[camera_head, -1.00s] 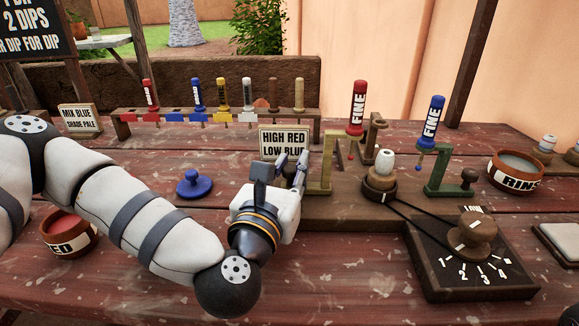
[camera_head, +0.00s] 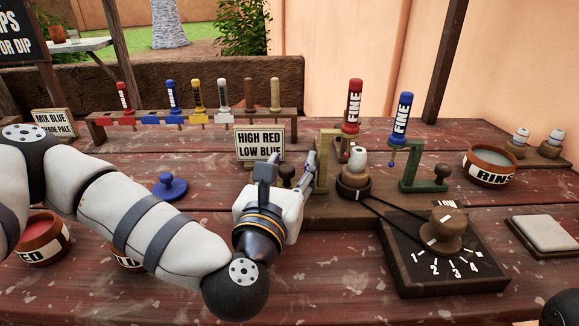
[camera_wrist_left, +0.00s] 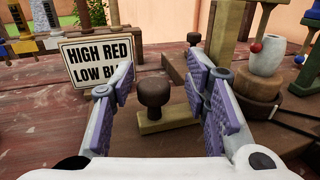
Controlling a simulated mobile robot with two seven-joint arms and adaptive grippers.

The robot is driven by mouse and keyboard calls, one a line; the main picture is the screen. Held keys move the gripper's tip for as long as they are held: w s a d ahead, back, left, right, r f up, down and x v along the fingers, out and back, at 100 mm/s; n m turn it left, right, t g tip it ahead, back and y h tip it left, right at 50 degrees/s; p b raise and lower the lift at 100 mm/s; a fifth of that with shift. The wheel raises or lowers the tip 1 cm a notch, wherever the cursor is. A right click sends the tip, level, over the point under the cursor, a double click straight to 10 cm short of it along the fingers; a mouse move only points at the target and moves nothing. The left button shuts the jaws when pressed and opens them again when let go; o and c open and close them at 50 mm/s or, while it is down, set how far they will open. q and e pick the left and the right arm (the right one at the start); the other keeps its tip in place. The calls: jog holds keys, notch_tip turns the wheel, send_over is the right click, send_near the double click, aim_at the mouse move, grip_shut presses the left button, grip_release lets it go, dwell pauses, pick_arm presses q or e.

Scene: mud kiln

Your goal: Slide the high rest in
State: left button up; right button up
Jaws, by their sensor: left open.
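The high rest (camera_head: 321,178) is the yellowish frame left of the brown wheel; it carries the red FINE pen (camera_head: 353,105). The pen's red ball tip (camera_wrist_left: 255,47) is close to the pale piece (camera_head: 357,158) on the wheel; I cannot tell if they touch. The rest's dark knob (camera_wrist_left: 153,92) stands on its yellowish foot (camera_wrist_left: 170,124). My left gripper (camera_head: 287,168) is open, with one finger on each side of the knob and visible gaps in the left wrist view. My right gripper is not in view.
The "HIGH RED LOW BLUE" sign (camera_head: 260,146) stands just behind my left gripper. The green rest (camera_head: 425,179) with the blue FINE pen (camera_head: 401,117) is right of the wheel. A dial board (camera_head: 440,262) lies in front. A blue lid (camera_head: 170,186) sits left of my gripper.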

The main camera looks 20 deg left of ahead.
pick_arm(q)
jog(key=s, duration=0.7)
jog(key=shift+s+d, duration=0.1)
jog(key=shift+s, duration=0.2)
